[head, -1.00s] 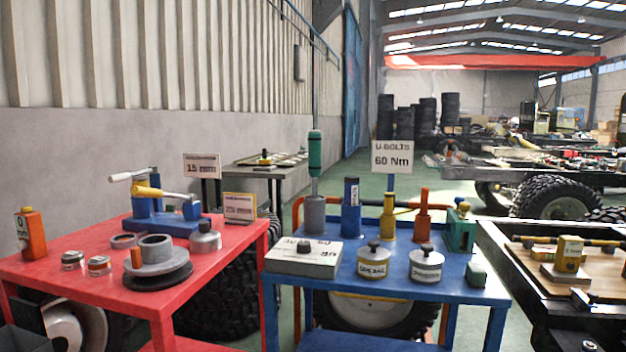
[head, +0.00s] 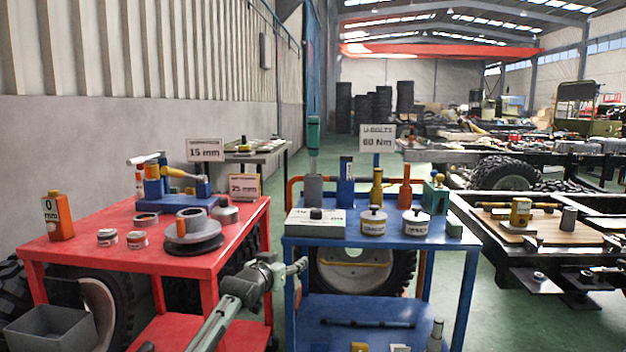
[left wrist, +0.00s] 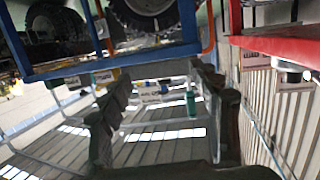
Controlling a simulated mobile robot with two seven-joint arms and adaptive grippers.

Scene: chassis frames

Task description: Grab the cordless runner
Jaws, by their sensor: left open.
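A green upright tool (head: 313,132) with a thin shaft stands in a grey cylinder (head: 313,190) at the back left of the blue cart (head: 330,258). It looks most like the cordless runner, but no label confirms this. It also shows upside down in the left wrist view (left wrist: 191,103), beyond my fingers. My left gripper (head: 298,268) is open and empty, in front of and below the blue cart's top at its left end, well apart from the tool. Its two fingers show spread in the left wrist view (left wrist: 160,78). My right gripper is out of view.
Beside the grey cylinder stand blue (head: 346,185), yellow (head: 376,190) and orange (head: 405,190) upright pieces. A white box (head: 316,224) and lidded pots sit in front. The red cart (head: 90,255) is left, a dark chassis frame (head: 500,225) right. A gap separates the carts.

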